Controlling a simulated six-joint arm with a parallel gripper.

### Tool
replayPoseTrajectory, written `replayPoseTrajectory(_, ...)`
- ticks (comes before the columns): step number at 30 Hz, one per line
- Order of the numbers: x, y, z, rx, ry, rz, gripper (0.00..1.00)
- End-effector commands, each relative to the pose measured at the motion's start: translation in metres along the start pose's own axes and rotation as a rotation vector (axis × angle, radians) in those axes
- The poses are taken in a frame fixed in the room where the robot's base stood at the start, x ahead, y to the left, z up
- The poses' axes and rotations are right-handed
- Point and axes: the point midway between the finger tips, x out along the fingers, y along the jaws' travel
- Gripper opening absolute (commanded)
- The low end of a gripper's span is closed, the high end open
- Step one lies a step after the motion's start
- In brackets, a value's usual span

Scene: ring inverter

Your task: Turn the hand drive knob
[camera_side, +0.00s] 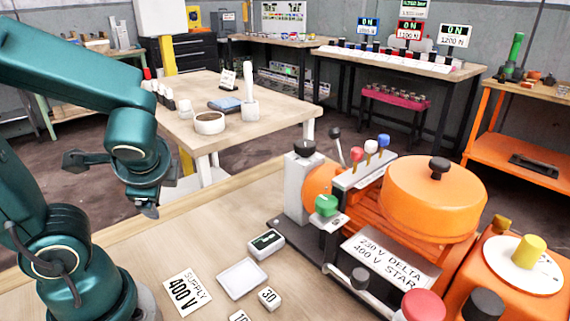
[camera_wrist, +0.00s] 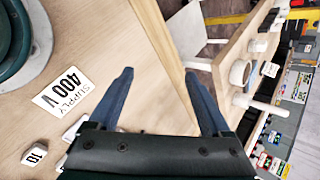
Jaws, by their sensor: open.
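An orange machine (camera_side: 430,205) stands at the right of the near workbench in the side view. It carries several knobs: a black knob on its round orange cover (camera_side: 438,167), a black knob on a grey post (camera_side: 304,147), a green knob (camera_side: 326,205), a yellow knob (camera_side: 529,250) and a red knob (camera_side: 424,306). I cannot tell which is the hand drive knob. My gripper (camera_side: 147,207) hangs over the left of the bench, well apart from the machine. In the wrist view my gripper (camera_wrist: 159,74) is open, with nothing between its fingers; no machine knob shows there.
A "SUPPLY 400 V" card (camera_side: 186,293), a white tray (camera_side: 241,279) and small number blocks (camera_side: 268,298) lie between my arm and the machine. Levers with red, blue and white tops (camera_side: 370,147) stand up from the machine. A second table (camera_side: 215,145) is behind.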

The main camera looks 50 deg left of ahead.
Motion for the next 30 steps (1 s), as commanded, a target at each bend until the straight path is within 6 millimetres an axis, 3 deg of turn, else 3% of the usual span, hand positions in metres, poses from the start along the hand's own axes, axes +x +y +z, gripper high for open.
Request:
replayPoseTrajectory(10, -0.064, -0.053, 0.018, -0.012, 0.009, -0.001, 0.82)
replayPoseTrajectory(20, -0.102, -0.084, 0.03, -0.006, 0.004, 0.0, 0.82)
replayPoseTrajectory(30, -0.084, -0.136, -0.018, -0.175, 0.147, -0.176, 0.82)
